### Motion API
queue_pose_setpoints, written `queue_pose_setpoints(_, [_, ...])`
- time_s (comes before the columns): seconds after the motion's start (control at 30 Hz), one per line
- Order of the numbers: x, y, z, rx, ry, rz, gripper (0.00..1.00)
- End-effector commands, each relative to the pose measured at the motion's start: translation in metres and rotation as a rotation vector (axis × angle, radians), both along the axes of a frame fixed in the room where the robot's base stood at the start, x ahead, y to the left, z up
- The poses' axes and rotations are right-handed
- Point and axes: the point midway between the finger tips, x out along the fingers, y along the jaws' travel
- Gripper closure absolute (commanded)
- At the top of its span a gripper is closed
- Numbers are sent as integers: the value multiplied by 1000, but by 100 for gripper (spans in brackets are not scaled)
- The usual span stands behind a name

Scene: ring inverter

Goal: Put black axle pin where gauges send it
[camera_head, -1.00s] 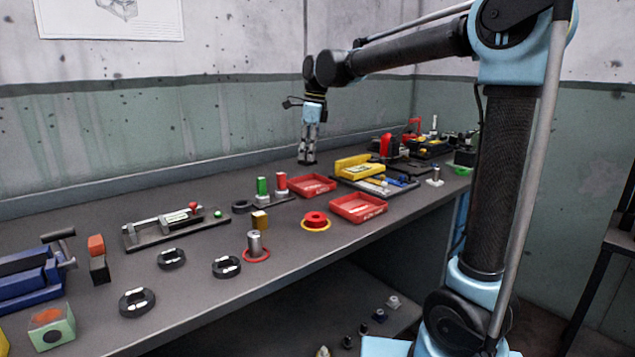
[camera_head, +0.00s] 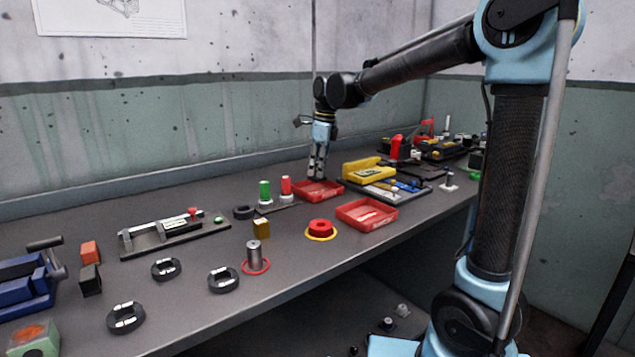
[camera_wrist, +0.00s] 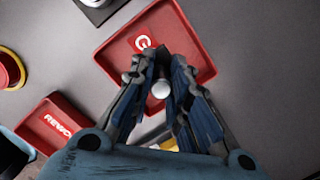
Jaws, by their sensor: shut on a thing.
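My gripper (camera_head: 317,177) hangs pointing down at the rear red tray (camera_head: 327,197). In the wrist view its fingers (camera_wrist: 160,65) are shut on a thin pin (camera_wrist: 161,89) over that tray (camera_wrist: 192,30). The pin shows a pale, rounded metal end and a dark part towards the fingertips; the fingers hide most of it. I cannot tell whether it touches the tray floor. The tray carries a white label, partly covered by the fingers. A green-handled gauge (camera_head: 265,190) and a red-handled gauge (camera_head: 286,186) stand left of the tray.
A second red tray (camera_head: 352,219) sits nearer the front edge; its label begins "REWO" in the wrist view (camera_wrist: 35,138). A red button on a yellow ring (camera_head: 320,234) and a metal cylinder (camera_head: 254,254) stand left of it. A yellow block (camera_head: 366,168) on a dark tool board lies right.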

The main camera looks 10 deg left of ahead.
Motion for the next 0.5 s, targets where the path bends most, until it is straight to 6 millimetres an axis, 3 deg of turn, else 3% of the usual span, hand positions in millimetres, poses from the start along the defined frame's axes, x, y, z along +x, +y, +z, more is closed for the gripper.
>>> queue_pose_setpoints(0.3, [0, 0, -35, 0, 0, 0, 100])
queue_pose_setpoints(0.5, [0, 0, -41, 0, 0, 0, 100])
